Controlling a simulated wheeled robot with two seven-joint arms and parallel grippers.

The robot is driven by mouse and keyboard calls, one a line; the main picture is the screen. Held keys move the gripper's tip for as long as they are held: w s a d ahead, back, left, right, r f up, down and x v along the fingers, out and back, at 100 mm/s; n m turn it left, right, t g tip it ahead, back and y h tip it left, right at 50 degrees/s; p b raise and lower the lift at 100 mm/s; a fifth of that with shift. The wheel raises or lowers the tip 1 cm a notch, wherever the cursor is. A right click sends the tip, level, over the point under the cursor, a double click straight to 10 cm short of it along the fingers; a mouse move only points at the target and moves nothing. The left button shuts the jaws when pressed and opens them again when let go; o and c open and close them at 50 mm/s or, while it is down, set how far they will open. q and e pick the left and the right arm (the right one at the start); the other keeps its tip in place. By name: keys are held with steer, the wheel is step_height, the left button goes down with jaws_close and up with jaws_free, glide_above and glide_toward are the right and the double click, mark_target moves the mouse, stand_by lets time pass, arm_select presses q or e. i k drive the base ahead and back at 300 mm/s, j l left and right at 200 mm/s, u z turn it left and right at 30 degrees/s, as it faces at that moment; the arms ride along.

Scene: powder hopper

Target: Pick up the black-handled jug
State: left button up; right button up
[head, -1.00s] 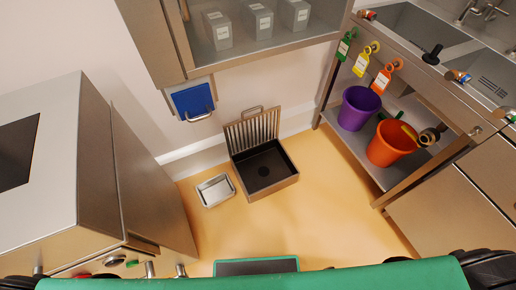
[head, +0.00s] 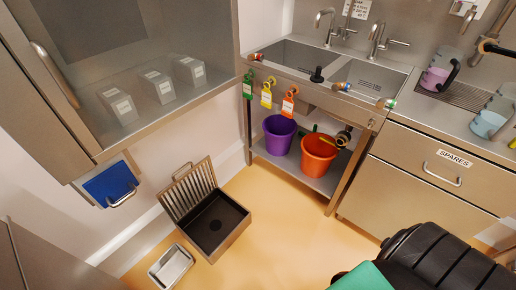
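A clear jug with a black handle and a pink lower part (head: 437,77) stands upright on the steel counter at the upper right, beside the ribbed drainer. Its handle is on the right side. A second clear jug with a light blue lower part (head: 488,124) stands nearer, at the right edge; I cannot make out its handle colour. Neither of my grippers shows in the head view. A black ribbed part at the lower right looks like part of my arm, well below and apart from the jugs.
A double sink (head: 370,77) is left of the jugs. Below it a purple bucket (head: 278,135) and an orange bucket (head: 318,155) stand on a shelf. The SPARES drawer (head: 442,168) is under the counter. An open floor drain box (head: 216,224) and a metal tray (head: 171,268) are lower left.

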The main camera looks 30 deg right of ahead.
mark_target(444, 66)
steer(key=z, duration=2.25)
